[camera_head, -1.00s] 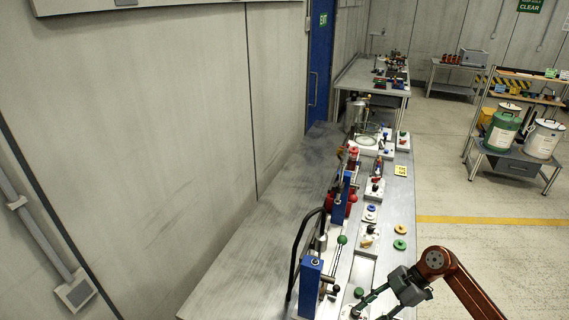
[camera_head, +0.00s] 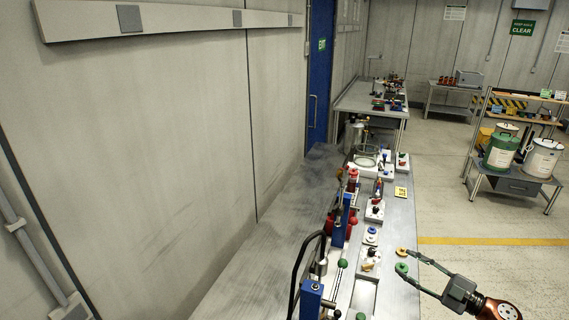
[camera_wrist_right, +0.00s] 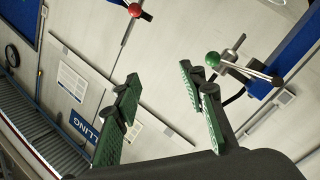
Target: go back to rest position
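My right gripper (camera_head: 408,264) reaches in from the lower right of the head view, over the right edge of the workbench (camera_head: 235,282). Its two fingers are apart with nothing between them in the right wrist view (camera_wrist_right: 160,105), so it is open and empty. My left gripper is not in view.
Blue posts (camera_head: 312,298) with levers, red parts and a glass vessel (camera_head: 366,158) line the bench. The wrist view shows a green-knobbed handle (camera_wrist_right: 214,58) beyond the fingers. Drums (camera_head: 501,150) stand on a cart at right. The floor (camera_head: 470,215) beside the bench is clear.

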